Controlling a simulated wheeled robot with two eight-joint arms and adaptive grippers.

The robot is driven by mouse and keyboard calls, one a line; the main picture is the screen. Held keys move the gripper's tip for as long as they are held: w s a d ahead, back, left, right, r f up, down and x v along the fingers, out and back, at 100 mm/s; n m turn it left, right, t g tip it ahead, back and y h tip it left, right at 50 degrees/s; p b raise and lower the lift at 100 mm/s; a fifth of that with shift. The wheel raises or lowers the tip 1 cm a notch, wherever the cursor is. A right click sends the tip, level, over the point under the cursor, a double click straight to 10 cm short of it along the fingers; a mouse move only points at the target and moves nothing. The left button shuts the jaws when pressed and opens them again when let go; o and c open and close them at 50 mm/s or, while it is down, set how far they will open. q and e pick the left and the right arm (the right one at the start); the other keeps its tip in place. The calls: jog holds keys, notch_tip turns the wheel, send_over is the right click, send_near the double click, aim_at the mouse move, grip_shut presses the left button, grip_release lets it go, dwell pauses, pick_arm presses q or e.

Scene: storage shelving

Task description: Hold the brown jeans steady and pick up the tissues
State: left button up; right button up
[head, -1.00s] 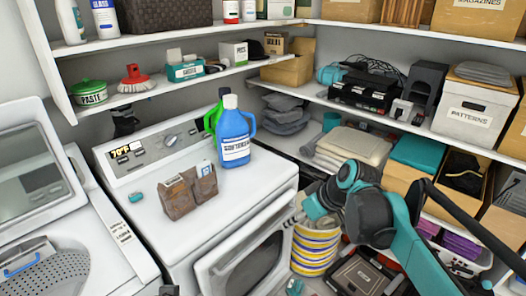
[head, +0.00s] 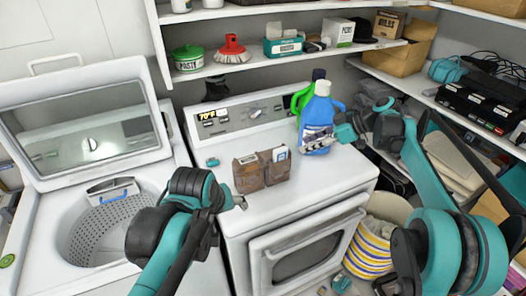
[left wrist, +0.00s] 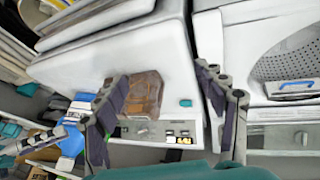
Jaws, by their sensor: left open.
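The brown jeans (head: 250,174), a small brown piece with two pockets, stand on the white dryer top. They also show in the left wrist view (left wrist: 147,92). A small white-and-blue packet, which looks like the tissues (head: 280,153), sticks out of the right pocket. My left gripper (head: 239,203) is at the dryer's front left edge, just in front of and left of the jeans, apart from them. In the left wrist view its fingers (left wrist: 162,80) are spread wide and empty. My right gripper (head: 318,141) is in front of the blue bottle, right of the jeans; its opening is unclear.
A blue detergent bottle (head: 319,108) and a green bottle (head: 302,97) stand behind the right gripper. A small teal object (head: 212,162) lies left of the jeans. The open washer (head: 100,225) is at left. A shelf (head: 280,61) with boxes and cans runs above.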

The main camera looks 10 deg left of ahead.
aim_at(258, 156)
pick_arm(q)
jog(key=w+d+r+n+g, duration=0.1)
jog(key=w+r+n+g, duration=0.1)
jog(key=w+n, duration=0.45)
jog(key=w+d+r+n+g, duration=0.15)
jog(key=w+n, duration=0.25)
jog(key=w, duration=0.5)
jog(key=w+f+n, duration=0.1)
jog(key=w+n, duration=0.1)
jog(key=w, duration=0.1)
jog(key=w+f+n+g, duration=0.1)
jog(key=w+f+n, duration=0.1)
jog(key=w+n, duration=0.1)
jog(key=w+d+f+n+g, duration=0.1)
jog(key=w+n, duration=0.2)
jog(key=w, duration=0.1)
jog(key=shift+w+d+f, duration=0.1)
jog(key=shift+w+f, duration=0.25)
jog(key=shift+f, duration=0.05)
jog(key=shift+w+d+f+n, duration=0.1)
jog(key=shift+w+f+n, duration=0.25)
jog(key=shift+f+n, duration=0.1)
jog(key=shift+f, duration=3.9)
